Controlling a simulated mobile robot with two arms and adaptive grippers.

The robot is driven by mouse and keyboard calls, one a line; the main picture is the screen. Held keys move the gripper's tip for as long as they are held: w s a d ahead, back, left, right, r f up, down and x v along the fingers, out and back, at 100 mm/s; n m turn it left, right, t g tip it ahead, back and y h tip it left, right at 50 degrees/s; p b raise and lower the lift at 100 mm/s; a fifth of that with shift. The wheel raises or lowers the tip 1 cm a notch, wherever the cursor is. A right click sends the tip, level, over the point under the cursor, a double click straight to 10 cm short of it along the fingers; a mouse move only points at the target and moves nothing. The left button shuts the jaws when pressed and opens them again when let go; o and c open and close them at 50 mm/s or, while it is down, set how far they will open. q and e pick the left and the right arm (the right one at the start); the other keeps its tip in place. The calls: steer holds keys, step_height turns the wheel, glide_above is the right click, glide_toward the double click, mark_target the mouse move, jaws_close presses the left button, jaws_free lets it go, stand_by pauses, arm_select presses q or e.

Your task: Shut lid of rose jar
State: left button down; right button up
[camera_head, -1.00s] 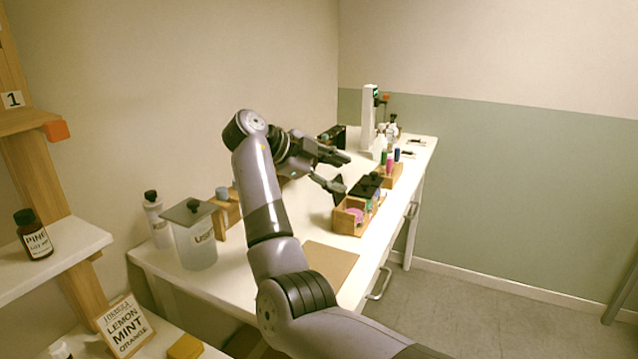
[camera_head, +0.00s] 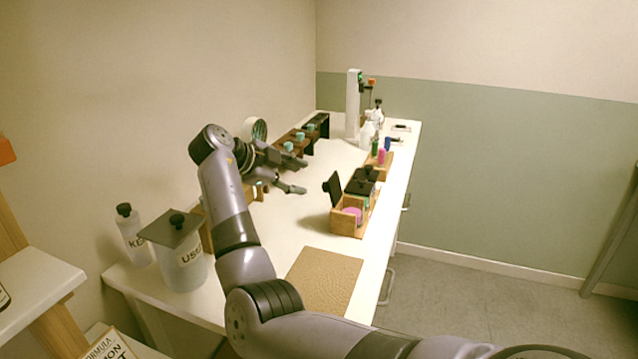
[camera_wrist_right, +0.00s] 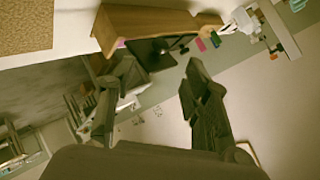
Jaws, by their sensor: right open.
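A wooden box (camera_head: 345,225) stands on the white table with several jar compartments. Its near compartment shows pink contents (camera_head: 352,213), which seem to be the rose jar; no label is readable. A black lid (camera_head: 333,189) stands raised, tilted up, at that compartment's left side. My right gripper (camera_head: 301,177) is open and empty, left of the raised lid and apart from it. The right wrist view shows its two spread fingers (camera_wrist_right: 160,78), with the wooden box (camera_wrist_right: 145,25) and a dark lid (camera_wrist_right: 150,52) beyond them. My left gripper is not in view.
Other black lids (camera_head: 360,186) on the box lie flat. A wooden rack with teal-topped items (camera_head: 290,145) stands behind my gripper. A smaller holder with coloured bottles (camera_head: 379,160) is farther back. A brown mat (camera_head: 325,278) lies in front; the table between is clear.

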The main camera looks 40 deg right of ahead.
mark_target(330, 189)
steer(key=p+x, duration=0.1)
steer(key=x, duration=0.8)
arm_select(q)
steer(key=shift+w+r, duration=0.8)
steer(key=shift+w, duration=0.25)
arm_select(e)
jaws_close()
